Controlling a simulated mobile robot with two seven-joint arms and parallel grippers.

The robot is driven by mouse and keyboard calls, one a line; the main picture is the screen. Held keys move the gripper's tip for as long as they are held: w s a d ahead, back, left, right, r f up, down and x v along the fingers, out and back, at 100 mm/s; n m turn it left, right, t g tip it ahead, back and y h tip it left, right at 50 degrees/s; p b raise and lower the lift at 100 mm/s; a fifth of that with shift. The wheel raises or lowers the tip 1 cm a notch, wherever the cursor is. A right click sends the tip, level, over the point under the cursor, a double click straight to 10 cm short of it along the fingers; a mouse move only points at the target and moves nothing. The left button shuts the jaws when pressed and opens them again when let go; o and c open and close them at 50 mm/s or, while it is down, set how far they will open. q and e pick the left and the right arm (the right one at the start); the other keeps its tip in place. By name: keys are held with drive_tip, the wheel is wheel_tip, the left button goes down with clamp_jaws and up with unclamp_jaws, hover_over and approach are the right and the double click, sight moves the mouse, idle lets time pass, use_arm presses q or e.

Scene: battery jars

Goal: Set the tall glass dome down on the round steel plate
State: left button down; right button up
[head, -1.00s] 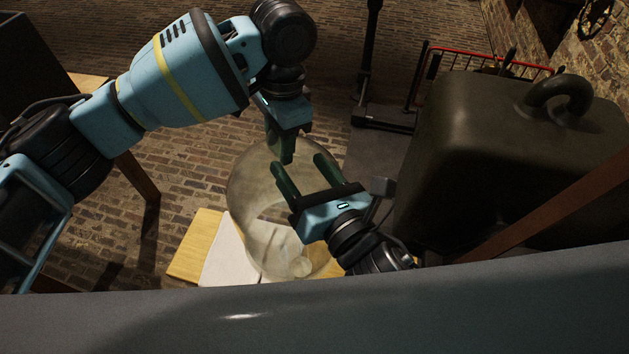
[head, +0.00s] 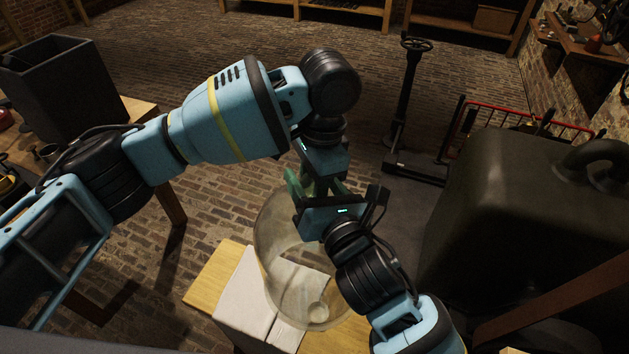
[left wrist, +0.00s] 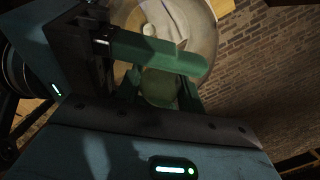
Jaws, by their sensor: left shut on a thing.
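The tall glass dome (head: 272,240) is clear and stands out below my two grippers in the head view. Its curved wall also shows in the left wrist view (left wrist: 205,32). My left gripper (head: 312,178) is shut at the dome's top; the grip itself is mostly hidden by the right gripper. My right gripper (head: 308,192) is at the dome's top too, crossing close to the left one, and its finger spacing is hard to make out. A small pale round thing (head: 317,311) shows through the glass low down. I cannot make out the round steel plate.
A white sheet or block (head: 242,300) lies on a wooden table (head: 205,278) under the dome. A large dark case with a handle (head: 530,210) stands close on the right. A dark open box (head: 60,80) is at left.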

use_arm(q)
drive_tip(key=shift+r, duration=0.3)
use_arm(e)
drive_tip(key=shift+r, duration=0.1)
clamp_jaws()
